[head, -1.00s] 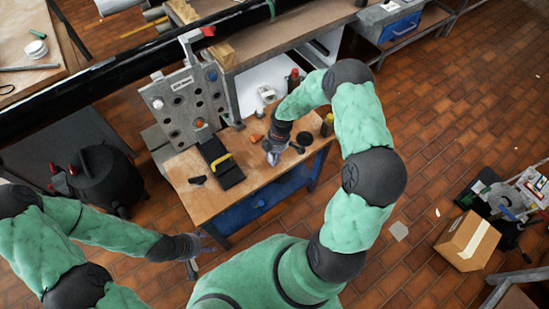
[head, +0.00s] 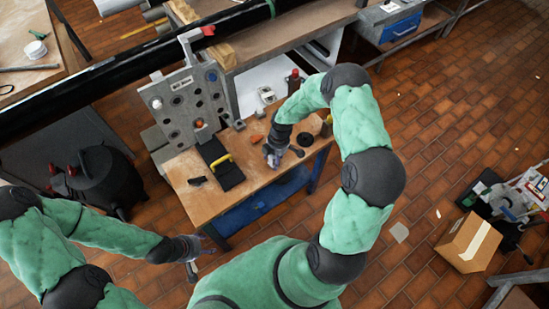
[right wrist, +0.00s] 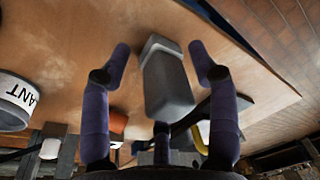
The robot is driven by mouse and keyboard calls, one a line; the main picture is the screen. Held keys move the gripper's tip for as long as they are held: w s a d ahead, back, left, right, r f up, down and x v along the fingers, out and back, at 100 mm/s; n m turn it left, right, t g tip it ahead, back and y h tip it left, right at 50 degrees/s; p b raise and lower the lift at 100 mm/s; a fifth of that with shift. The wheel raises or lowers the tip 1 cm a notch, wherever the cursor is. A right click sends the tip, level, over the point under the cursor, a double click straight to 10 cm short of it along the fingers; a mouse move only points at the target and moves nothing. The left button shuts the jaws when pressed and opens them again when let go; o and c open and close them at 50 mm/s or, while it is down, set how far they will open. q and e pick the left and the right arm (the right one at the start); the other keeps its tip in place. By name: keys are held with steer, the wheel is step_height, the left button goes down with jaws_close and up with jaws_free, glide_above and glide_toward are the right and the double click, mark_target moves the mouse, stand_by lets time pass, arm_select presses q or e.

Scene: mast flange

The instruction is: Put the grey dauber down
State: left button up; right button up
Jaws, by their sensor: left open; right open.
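The grey dauber (right wrist: 168,82) shows in the right wrist view as a blocky grey piece between the two fingers of my right gripper (right wrist: 160,62). The fingers are open, with a visible gap on each side of it. The wooden bench top lies behind it; I cannot tell whether it touches the wood. In the head view my right gripper (head: 272,157) is low over the bench's front right part, and the dauber is hard to make out there. My left gripper (head: 195,262) is open and empty, off the bench at lower left.
The bench (head: 205,205) carries a black tray with a yellow handle (head: 226,168) and a grey plate with holes (head: 187,110). A white can lettered "ANT" (right wrist: 14,103) stands beside my right gripper. Bare wood lies at the front left.

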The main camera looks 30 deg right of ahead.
step_height(320, 180, up, 12)
steer(key=d+p, duration=0.2)
steer(key=p, duration=0.1)
steer(key=s+a+f+m+y, duration=0.1)
steer(key=s+a+f+m, duration=0.4)
steer(key=s+a+m, duration=0.3)
steer(key=s+a+f+m+y, duration=0.1)
steer(key=s+a+f+m, duration=0.4)
steer(key=a, duration=0.8)
steer(key=s+m, duration=0.3)
steer(key=shift+s+f+t, duration=0.3)
steer(key=shift+f, duration=0.05)
steer(key=shift+d, duration=0.15)
